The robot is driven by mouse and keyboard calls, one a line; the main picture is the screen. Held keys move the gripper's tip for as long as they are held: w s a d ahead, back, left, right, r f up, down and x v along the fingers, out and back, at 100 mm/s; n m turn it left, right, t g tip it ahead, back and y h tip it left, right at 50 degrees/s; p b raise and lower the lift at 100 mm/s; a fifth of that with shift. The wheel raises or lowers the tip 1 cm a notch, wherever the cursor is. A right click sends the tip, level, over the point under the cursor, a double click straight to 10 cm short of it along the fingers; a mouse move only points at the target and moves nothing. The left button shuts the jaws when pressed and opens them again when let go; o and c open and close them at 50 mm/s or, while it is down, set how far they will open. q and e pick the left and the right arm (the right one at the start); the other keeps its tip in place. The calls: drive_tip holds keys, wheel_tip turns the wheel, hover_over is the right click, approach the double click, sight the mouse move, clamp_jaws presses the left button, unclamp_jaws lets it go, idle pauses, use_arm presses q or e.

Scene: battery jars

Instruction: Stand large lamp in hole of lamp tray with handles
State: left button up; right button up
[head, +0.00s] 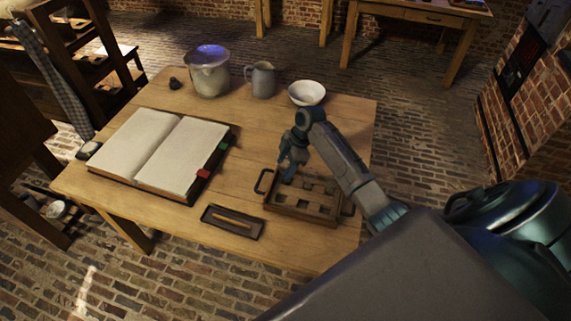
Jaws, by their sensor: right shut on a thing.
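The lamp tray with handles (285,207) is a brown wooden tray with several square holes and a dark handle at each end. It lies near the right front of the table. My right gripper (288,175) points down over the tray's back left part, near the left handle. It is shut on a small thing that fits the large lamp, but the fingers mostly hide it. I cannot tell whether the lamp is in a hole or just above one. My left gripper is not in view.
A small dark tray (217,223) lies in front left of the lamp tray. A big open book (180,160) fills the table's left. A lidded jar (209,78), a grey jug (262,80) and a white bowl (307,93) stand at the back. The table's middle is clear.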

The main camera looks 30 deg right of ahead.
drive_tip(key=o, duration=1.2)
drive_tip(key=shift+c, duration=0.2)
drive_tip(key=shift+r, duration=0.1)
drive_tip(key=b+v, duration=0.2)
drive_tip(key=v, duration=0.8)
drive_tip(key=shift+d+r+b, duration=0.2)
drive_tip(key=shift+r+b, duration=0.05)
drive_tip(key=shift+b, duration=0.05)
drive_tip(key=shift+s, duration=0.15)
